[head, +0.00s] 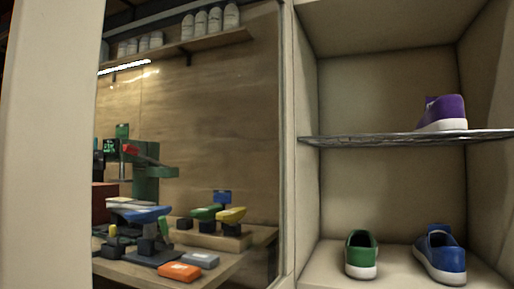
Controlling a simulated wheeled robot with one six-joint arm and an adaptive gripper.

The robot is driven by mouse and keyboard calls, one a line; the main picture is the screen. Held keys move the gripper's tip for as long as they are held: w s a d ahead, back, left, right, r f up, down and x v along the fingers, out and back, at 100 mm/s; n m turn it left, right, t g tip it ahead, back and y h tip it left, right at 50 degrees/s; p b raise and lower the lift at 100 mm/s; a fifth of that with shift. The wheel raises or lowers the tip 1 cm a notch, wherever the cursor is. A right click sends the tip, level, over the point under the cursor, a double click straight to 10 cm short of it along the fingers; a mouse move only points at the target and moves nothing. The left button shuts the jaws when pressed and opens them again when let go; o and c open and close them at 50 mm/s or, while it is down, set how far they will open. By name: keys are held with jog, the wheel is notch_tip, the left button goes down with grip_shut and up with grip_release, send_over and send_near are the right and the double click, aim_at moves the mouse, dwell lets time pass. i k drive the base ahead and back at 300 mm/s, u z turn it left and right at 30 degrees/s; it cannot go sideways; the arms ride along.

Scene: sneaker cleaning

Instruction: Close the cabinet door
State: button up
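The cabinet (307,110) stands at the right in the head view, its inside in plain sight. A cream frame (45,150) stands upright at the left, close to my camera, with a thinner cream upright (288,150) beside the cabinet. These look like the two sides of an open cabinet door with a clear or mirrored panel, but I cannot tell for sure. No handle or hinge shows. My gripper is not in view.
A purple sneaker (443,113) is on the cabinet's thin shelf (375,141). A green sneaker (361,254) and a blue sneaker (440,254) stand on its floor. Within the framed area, a workbench (232,263) holds several shoes and tools under a wall shelf (170,50) of bottles.

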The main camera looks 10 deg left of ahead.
aim_at(48, 100)
jog(key=z, duration=1.85)
jog(key=k, duration=1.75)
jog(key=u, duration=1.45)
jog(key=i, duration=1)
